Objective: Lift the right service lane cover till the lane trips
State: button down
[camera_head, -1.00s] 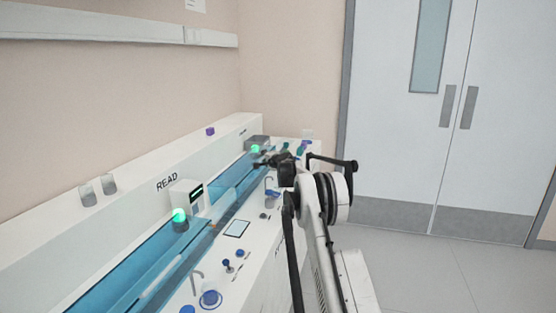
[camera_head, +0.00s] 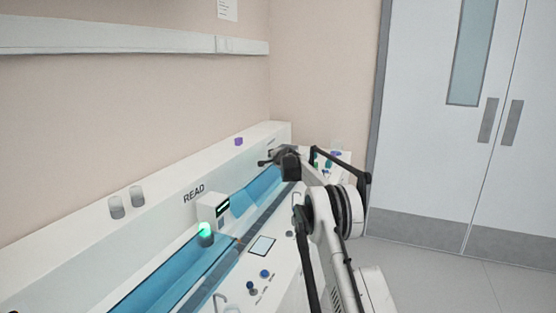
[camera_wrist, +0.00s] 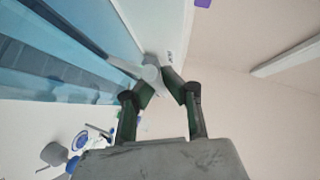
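The right service lane cover (camera_head: 258,192) is a clear blue panel over the far lane in the head view. Its blue surface also fills the upper left of the wrist view (camera_wrist: 60,45). My gripper (camera_head: 266,161) is above the far end of this cover. In the wrist view, my gripper's fingers (camera_wrist: 158,80) converge on a pale grey handle-like piece (camera_wrist: 149,72) that continues as a bar along the cover. They appear shut on it, though the exact contact is partly hidden. The far lane's lamp is hidden behind my gripper in the head view.
The nearer blue cover (camera_head: 160,275) lies left, beside a green-lit lamp (camera_head: 205,233). A white reader box (camera_head: 212,210) stands between the covers. A flat screen (camera_head: 262,246) and blue knobs (camera_head: 265,273) line the front. Wall and rail (camera_head: 130,45) are behind; open floor is right.

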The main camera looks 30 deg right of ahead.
jog(key=shift+w+a+r, duration=0.15)
jog(key=shift+w+r, duration=0.1)
jog(key=shift+w, duration=0.05)
jog(key=c, duration=1.9)
grip_release()
jog(key=shift+s+r, duration=0.15)
jog(key=shift+c, duration=0.2)
jog(key=shift+o, duration=0.6)
jog(key=v, duration=1.1)
jog(key=shift+s, duration=0.45)
